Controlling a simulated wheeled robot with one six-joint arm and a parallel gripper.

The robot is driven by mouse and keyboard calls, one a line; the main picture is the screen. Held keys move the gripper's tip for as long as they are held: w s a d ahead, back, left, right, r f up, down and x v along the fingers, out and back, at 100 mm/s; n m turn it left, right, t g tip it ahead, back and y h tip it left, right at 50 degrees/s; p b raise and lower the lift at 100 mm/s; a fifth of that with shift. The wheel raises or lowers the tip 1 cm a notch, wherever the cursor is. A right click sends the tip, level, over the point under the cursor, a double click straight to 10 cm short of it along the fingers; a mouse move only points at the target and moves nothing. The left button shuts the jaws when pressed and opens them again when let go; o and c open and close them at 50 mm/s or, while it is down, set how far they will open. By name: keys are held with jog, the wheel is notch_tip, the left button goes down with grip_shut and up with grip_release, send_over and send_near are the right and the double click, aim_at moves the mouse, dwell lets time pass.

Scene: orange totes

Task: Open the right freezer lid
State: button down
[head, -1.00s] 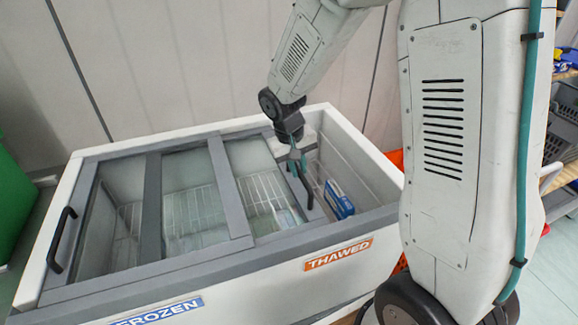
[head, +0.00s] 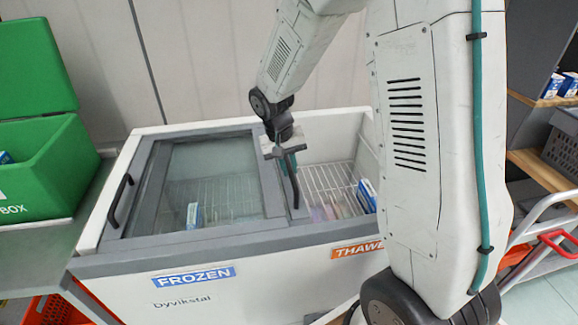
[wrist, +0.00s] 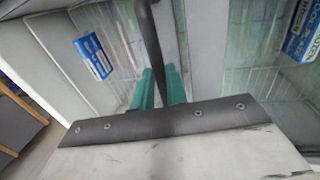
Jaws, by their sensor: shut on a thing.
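The chest freezer (head: 230,280) has a white body with a FROZEN label on the left and a THAWED label on the right. The right lid (head: 271,190), grey-framed glass, sits slid left and overlaps the left lid (head: 146,190). The right part of the freezer is uncovered. My gripper (head: 289,158) is shut on the right lid's dark handle (head: 295,185). In the wrist view my teal fingertips (wrist: 160,88) close around the handle bar (wrist: 150,38). The left lid's black handle (head: 119,201) is at the far left.
A blue-and-white box (head: 367,196) and a wire basket (head: 328,184) show in the uncovered part. A green box (head: 45,170) stands left of the freezer. A cart with a red handle (head: 560,243) and shelves are at right.

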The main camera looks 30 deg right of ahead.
jog(key=c, duration=1.4)
grip_release()
notch_tip(320, 180, up, 8)
jog(key=a, duration=0.1)
jog(key=shift+w+a, duration=0.25)
jog(key=shift+f, duration=0.1)
jog(key=s+a+r+n, duration=0.1)
jog(key=s+r, duration=0.2)
jog(key=s, duration=0.6)
jog(key=s+a+r+n+t+y, duration=0.1)
jog(key=s+r, duration=0.3)
jog(key=s, duration=0.5)
jog(key=s+a+r+n+t+y, duration=0.1)
jog(key=s+r, duration=0.3)
jog(key=s, duration=0.5)
jog(key=shift+s+a+r+n, duration=0.15)
jog(key=shift+s+a+n, duration=0.1)
jog(key=shift+a+n, duration=0.25)
